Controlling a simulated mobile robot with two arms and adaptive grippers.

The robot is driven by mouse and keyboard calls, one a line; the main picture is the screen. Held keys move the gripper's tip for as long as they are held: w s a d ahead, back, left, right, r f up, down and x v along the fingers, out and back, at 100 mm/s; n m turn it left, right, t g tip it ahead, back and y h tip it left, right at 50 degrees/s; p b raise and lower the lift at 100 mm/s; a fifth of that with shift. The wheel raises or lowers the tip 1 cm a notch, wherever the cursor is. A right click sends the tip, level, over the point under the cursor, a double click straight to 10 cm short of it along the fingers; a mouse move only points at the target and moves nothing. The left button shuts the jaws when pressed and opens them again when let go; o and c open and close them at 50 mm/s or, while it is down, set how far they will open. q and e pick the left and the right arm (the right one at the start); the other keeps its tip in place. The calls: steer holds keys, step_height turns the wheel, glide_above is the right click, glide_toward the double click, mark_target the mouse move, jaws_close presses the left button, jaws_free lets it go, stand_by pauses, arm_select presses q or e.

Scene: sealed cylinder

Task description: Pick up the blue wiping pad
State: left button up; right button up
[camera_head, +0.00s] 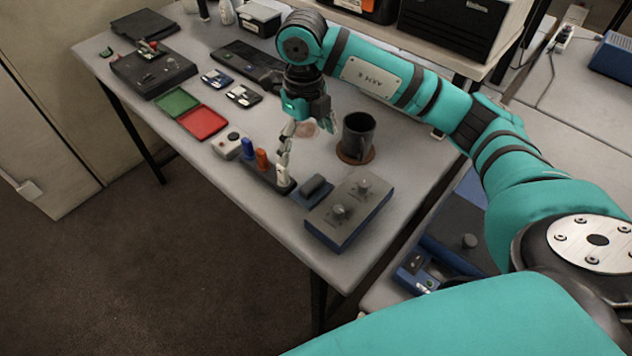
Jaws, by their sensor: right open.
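A dark blue pad-like block (314,188), which looks like the wiping pad, lies on the table (375,214) near its front edge. It sits between a rack of colored pieces (258,176) and a dark box with two knobs (347,213). My right gripper (297,145) points down over the table, behind the pad and to the left of a black mug (357,134). It is open, and I see nothing between its fingers. It is apart from the pad. My left gripper is not in view.
The mug stands on a brown coaster. A brownish stain (306,129) lies beside the gripper. The table's front-left strip is clear.

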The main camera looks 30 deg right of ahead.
steer(key=p, duration=0.2)
glide_above(311, 182)
steer(key=f, duration=0.3)
steer(key=a+f, duration=0.1)
steer(key=f, duration=0.1)
steer(key=shift+w+f, duration=0.2)
steer(key=shift+f, duration=0.05)
steer(key=f, duration=0.3)
steer(key=shift+w+d+f, duration=0.1)
steer(key=shift+d, duration=0.15)
steer(key=shift+f+p, duration=0.1)
steer(key=shift+p, duration=0.2)
steer(key=shift+s+f+p, duration=0.2)
steer(key=shift+f+p, duration=0.15)
steer(key=shift+p, duration=0.05)
steer(key=f, duration=0.1)
steer(key=f+p, duration=0.1)
steer(key=f, duration=0.1)
steer(key=shift+s+d+f+p, duration=0.15)
steer(key=shift+d+f+p, duration=0.15)
steer(key=shift+p, duration=0.05)
steer(key=shift+f, duration=0.4)
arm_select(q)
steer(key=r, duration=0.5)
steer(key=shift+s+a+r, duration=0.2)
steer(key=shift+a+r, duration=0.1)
arm_select(e)
steer(key=shift+a, duration=0.1)
steer(key=shift+c, duration=0.4)
